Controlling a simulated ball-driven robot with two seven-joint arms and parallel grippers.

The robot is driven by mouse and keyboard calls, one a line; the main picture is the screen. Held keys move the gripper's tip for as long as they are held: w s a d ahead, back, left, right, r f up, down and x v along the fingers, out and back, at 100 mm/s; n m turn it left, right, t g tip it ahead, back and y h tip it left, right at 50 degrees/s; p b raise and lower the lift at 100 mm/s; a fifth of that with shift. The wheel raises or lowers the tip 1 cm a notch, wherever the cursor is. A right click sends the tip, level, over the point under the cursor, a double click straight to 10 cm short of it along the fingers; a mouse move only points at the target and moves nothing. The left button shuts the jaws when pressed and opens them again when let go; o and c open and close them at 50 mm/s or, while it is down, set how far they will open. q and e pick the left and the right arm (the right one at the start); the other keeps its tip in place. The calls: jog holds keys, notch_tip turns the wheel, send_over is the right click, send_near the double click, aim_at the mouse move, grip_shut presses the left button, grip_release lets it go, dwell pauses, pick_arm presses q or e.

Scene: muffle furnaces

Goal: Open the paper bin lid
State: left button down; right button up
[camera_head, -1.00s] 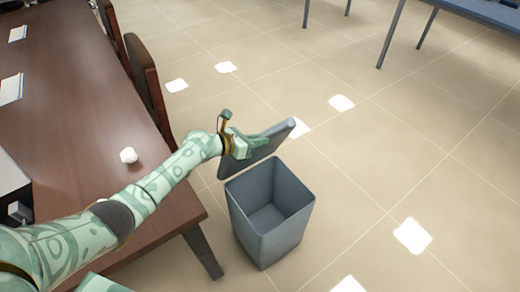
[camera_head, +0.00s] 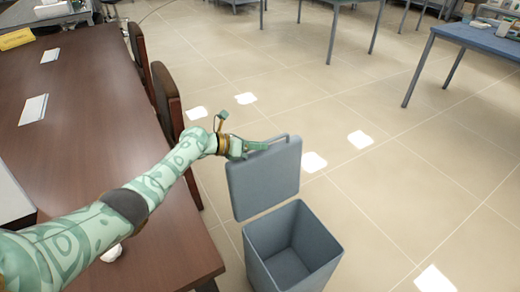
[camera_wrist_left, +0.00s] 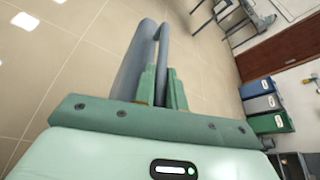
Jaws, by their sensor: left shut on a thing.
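The grey paper bin (camera_head: 292,248) stands on the floor at the lower middle of the head view, its top open and its inside empty. Its grey lid (camera_head: 264,180) is raised nearly upright at the bin's far left edge. My left gripper (camera_head: 258,146) is shut on the lid near its upper edge. In the left wrist view the gripper's green fingers (camera_wrist_left: 162,85) close around the lid's rim or handle (camera_wrist_left: 148,60). My right gripper is not in view.
A dark brown table (camera_head: 85,110) runs along the left, with chairs (camera_head: 167,100) at its side. A white round object (camera_head: 111,254) is partly hidden by my arm. A blue table (camera_head: 480,38) stands at the upper right. The floor right of the bin is clear.

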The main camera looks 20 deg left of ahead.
pick_arm(q)
jog(key=shift+f, duration=0.15)
jog(key=c, duration=1.7)
grip_release()
jog(key=shift+c, duration=0.2)
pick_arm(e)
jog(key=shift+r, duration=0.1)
